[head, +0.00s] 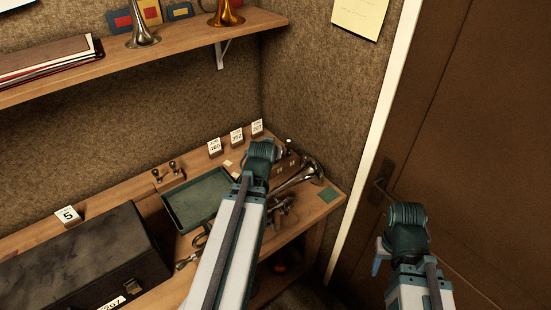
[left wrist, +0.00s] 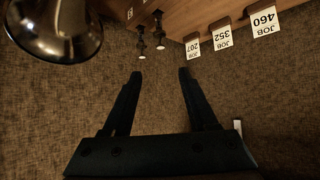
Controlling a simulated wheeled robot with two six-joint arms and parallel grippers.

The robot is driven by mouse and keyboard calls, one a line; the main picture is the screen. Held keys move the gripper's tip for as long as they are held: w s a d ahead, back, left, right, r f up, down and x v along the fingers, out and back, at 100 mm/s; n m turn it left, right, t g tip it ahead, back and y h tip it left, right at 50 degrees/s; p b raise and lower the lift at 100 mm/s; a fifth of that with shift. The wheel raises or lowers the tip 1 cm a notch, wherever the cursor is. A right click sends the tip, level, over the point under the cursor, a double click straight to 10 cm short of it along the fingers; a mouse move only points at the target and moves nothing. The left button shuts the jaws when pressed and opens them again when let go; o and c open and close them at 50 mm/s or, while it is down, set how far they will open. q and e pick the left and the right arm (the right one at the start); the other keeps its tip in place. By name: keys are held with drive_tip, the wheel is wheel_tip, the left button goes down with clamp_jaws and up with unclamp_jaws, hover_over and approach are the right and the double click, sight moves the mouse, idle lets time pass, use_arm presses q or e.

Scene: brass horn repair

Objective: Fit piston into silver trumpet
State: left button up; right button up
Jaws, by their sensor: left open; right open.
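The silver trumpet (head: 300,176) lies at the right end of the bench, bell towards the right; my left arm hides part of it. Its bell (left wrist: 58,25) shows at the upper left of the left wrist view. Two small dark piston-like parts with pale ends (left wrist: 142,42) stand near the bench's back edge, beyond my fingertips. My left gripper (head: 262,155) is over the bench beside the trumpet; its fingers (left wrist: 161,74) are apart with nothing between them. My right gripper (head: 405,230) is open and empty, off the bench in front of the door.
A green tray (head: 168,212) lies mid-bench, with two small upright parts (head: 172,167) behind it. Job cards (head: 237,137) stand along the back. A black case (head: 70,262) fills the left. A shelf (head: 70,79) runs above. A brown door (head: 480,150) is at right.

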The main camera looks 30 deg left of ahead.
use_arm(q)
drive_tip(key=b+x, duration=0.3)
drive_tip(key=x, duration=0.1)
drive_tip(key=b+x, duration=0.3)
drive_tip(key=x, duration=0.2)
drive_tip(key=f+b+x, duration=0.1)
drive_tip(key=b+x, duration=0.2)
drive_tip(key=x, duration=0.2)
drive_tip(key=shift+s+d, duration=0.1)
drive_tip(key=shift+s, duration=0.2)
drive_tip(key=shift+r, duration=0.15)
drive_tip(key=shift+s, duration=0.1)
drive_tip(key=shift+c, duration=0.7)
clamp_jaws()
